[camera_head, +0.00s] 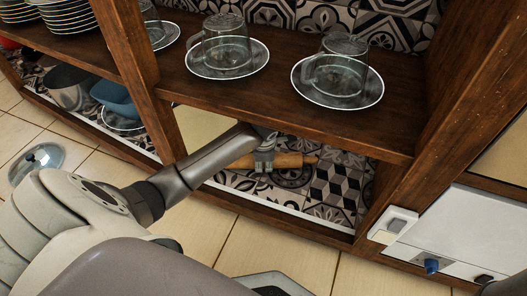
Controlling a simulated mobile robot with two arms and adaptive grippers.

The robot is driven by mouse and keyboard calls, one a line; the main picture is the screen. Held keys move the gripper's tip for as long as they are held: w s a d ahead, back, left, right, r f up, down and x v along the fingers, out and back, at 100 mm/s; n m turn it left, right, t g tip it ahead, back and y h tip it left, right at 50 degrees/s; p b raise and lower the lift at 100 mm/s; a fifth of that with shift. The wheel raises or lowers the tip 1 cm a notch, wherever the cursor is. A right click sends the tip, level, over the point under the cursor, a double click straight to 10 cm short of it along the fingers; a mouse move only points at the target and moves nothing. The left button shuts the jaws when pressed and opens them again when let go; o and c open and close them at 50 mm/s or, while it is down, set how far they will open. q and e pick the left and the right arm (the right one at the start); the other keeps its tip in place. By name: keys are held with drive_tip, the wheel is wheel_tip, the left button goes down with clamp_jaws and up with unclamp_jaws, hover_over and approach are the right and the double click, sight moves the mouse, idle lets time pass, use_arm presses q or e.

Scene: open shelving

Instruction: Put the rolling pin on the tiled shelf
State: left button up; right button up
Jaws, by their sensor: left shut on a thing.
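The wooden rolling pin (288,160) is in the lower compartment, just above or on the tiled shelf (325,190), which has a black, white and grey pattern. I cannot tell whether the pin touches the tiles. My left gripper (265,160) reaches in under the upper wooden shelf and is shut on the rolling pin. The gripper and my arm hide part of the pin. My right gripper does not show.
Glass cups on saucers (228,58) stand on the upper wooden shelf (300,118), above my arm. A wooden upright (150,80) stands left of the compartment. Bowls (115,98) and a pot lid (36,162) are at the left. The tiles to the pin's right are clear.

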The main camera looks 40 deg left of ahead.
use_arm(q)
drive_tip(key=shift+r, duration=0.15)
drive_tip(key=shift+f, duration=0.2)
drive_tip(key=o, duration=1.3)
drive_tip(key=shift+o, duration=0.2)
